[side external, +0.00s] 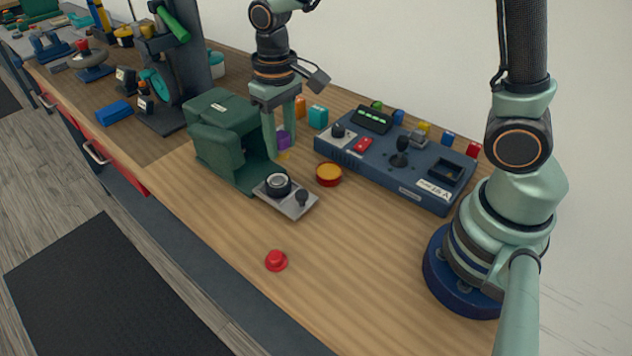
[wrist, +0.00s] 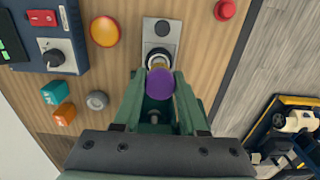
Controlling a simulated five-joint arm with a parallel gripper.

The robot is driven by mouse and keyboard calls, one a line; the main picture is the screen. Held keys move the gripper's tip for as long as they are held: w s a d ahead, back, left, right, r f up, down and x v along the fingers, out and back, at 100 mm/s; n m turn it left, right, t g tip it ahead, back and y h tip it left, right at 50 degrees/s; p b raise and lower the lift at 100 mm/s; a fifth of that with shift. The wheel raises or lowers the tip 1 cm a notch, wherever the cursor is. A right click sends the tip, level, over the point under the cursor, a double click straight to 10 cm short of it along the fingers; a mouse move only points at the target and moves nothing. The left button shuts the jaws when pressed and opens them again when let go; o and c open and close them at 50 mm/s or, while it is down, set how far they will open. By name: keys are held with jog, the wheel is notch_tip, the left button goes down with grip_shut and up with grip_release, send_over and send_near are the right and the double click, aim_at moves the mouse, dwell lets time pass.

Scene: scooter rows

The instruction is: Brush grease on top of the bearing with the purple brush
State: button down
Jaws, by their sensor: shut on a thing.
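My gripper (side external: 280,138) is shut on the purple brush (side external: 284,141), which shows between the fingers in the wrist view (wrist: 160,82). The brush points down, with a yellowish tip below the purple part. The bearing (side external: 278,182) is a dark ring with a pale centre on a metal plate (side external: 298,208) at the green vise. In the side view the brush is above and behind the bearing, apparently apart from it. In the wrist view the brush hides most of the bearing. A red tin with orange-yellow content (side external: 329,173), probably the grease, stands right of the bearing.
The green vise (side external: 222,135) stands left of my gripper. A blue control panel (side external: 395,160) with knobs lies to the right, with small coloured blocks behind it. A red button (side external: 276,261) sits on the clear front bench.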

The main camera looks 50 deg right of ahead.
aim_at(283, 157)
jog(key=shift+f, duration=3.05)
jog(key=shift+w+f, duration=0.5)
jog(key=shift+f, duration=0.05)
jog(key=shift+w, duration=1.5)
jog(key=shift+s, duration=1.85)
jog(key=shift+s+r, duration=0.1)
jog(key=shift+s, duration=0.05)
jog(key=shift+r, duration=3.9)
